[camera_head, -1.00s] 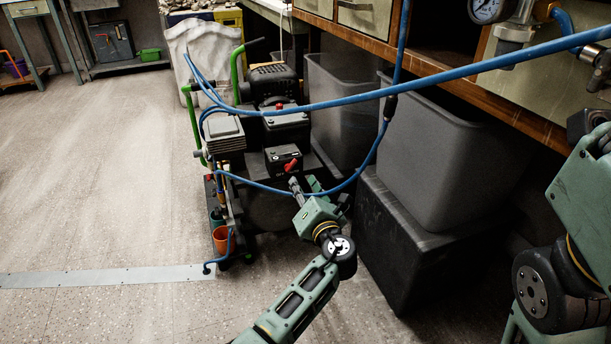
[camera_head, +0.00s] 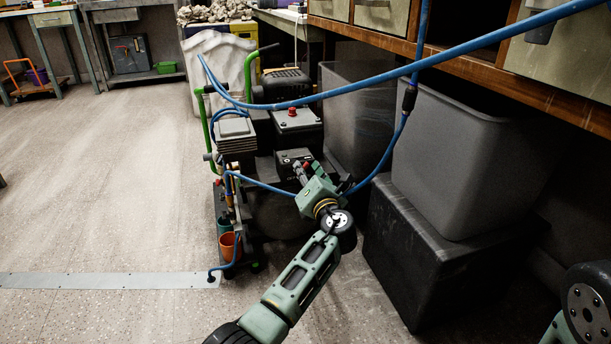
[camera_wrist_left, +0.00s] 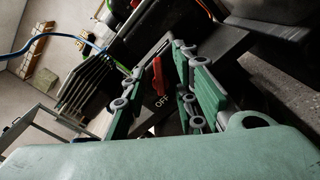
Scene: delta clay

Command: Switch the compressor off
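The compressor (camera_head: 297,122), a dark machine with green handles, stands on the floor left of centre in the head view. Its switch box (camera_head: 287,157) is partly behind my left gripper (camera_head: 302,172), which reaches up to the box front. In the left wrist view, a red switch lever (camera_wrist_left: 157,76) shows between the spread fingers of my left gripper (camera_wrist_left: 173,62), with an "OFF" label (camera_wrist_left: 161,101) near it. The fingers look open, on either side of the lever; I cannot tell whether they touch it. My right gripper is out of view.
A blue hose (camera_head: 345,92) crosses above the compressor. Grey bins (camera_head: 455,160) and a black box (camera_head: 420,255) stand close to the right under a wooden bench (camera_head: 480,62). A metal strip (camera_head: 110,281) lies on the floor. Floor at left is clear.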

